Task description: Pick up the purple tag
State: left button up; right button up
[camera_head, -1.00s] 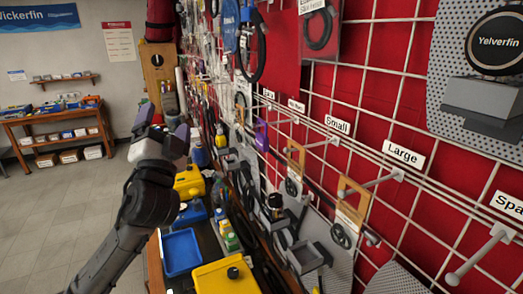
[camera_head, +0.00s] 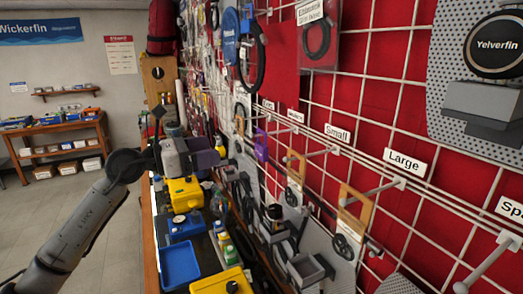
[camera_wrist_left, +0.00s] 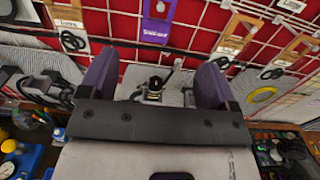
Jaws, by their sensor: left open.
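The purple tag (camera_head: 261,144) hangs on the red wire-grid wall, left of the tan tags in the head view. In the left wrist view the purple tag (camera_wrist_left: 157,24) is at the top, ahead of and between the fingers, with white lettering on its lower part. My left gripper (camera_head: 216,157) is near the wall, to the left of the tag in the head view. Its two purple-grey fingers (camera_wrist_left: 154,80) are wide apart in the left wrist view, with nothing held between them. The tag is apart from the fingers. My right gripper is not in view.
Tan tags (camera_head: 352,212) hang on pegs nearby, under a rail with size labels (camera_head: 404,160). Below, a bench holds a yellow case (camera_head: 184,192), a blue tray (camera_head: 181,259) and small bottles. Grey wall panels and black fittings sit below the tag.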

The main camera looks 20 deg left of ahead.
pick_arm(q)
jog(key=p, duration=0.3)
send_near(259, 145)
jog(key=w+d+r, duration=0.1)
jog(key=w+d, duration=0.1)
jog(key=d, duration=0.1)
jog(key=p+x, duration=0.1)
jog(key=x, duration=0.1)
jog(key=p+x, duration=0.1)
jog(key=x, duration=0.1)
jog(key=p+x, duration=0.1)
jog(key=x, duration=0.1)
jog(key=shift+w+a+f+p, duration=0.15)
jog(key=shift+w+p, duration=0.15)
jog(key=shift+w, duration=0.1)
jog(key=shift+c, duration=0.8)
jog(key=c, duration=0.8)
jog(key=shift+c, duration=0.2)
